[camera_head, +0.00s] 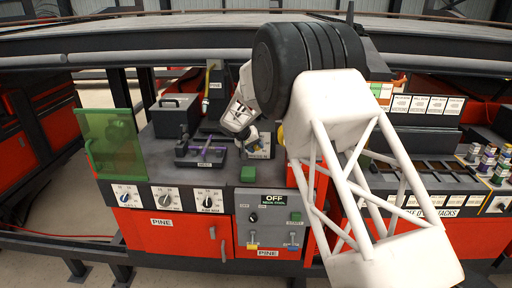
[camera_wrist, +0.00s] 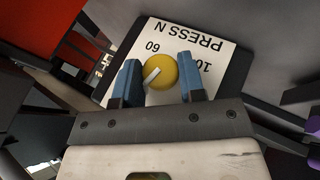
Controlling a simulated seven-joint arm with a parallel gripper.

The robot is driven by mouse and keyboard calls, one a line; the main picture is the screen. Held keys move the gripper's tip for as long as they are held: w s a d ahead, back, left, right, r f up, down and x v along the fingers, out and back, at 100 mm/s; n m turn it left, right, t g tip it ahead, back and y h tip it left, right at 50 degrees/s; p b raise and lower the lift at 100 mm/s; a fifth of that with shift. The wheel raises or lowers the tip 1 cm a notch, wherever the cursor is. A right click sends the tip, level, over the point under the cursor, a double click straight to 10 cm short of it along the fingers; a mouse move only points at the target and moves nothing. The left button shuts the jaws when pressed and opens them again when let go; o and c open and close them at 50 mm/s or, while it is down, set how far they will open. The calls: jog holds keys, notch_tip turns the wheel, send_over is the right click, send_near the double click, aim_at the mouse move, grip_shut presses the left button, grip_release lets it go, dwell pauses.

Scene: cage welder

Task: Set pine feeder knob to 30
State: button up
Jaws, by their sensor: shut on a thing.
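My gripper (camera_wrist: 160,78) is shut on a yellow knob (camera_wrist: 161,70) in the wrist view, with one blue finger on each side of it. The knob sits on a white label plate (camera_wrist: 178,38) that reads "PRESS N", with "60" and a partly hidden "10", upside down in this view. The knob's white pointer aims to the lower left. In the head view my gripper (camera_head: 252,137) is low over a small panel (camera_head: 259,151) on the console top; the knob is hidden there.
A green transparent guard (camera_head: 110,143) stands at the left, beside a black box (camera_head: 176,115). A tray with purple parts (camera_head: 203,153) lies left of my gripper. A green button (camera_head: 248,174) and an "OFF" control panel (camera_head: 271,220) are in front.

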jog(key=h, duration=0.3)
jog(key=n+h, duration=0.1)
jog(key=shift+a+f, duration=0.2)
jog(key=shift+f, duration=0.1)
jog(key=shift+f+n+t+h, duration=0.1)
jog(key=shift+n+t+h, duration=0.45)
jog(key=shift+h, duration=1.35)
jog(key=o, duration=0.9)
jog(key=shift+o, duration=0.2)
jog(key=shift+a, duration=0.1)
jog(key=shift+v, duration=3.85)
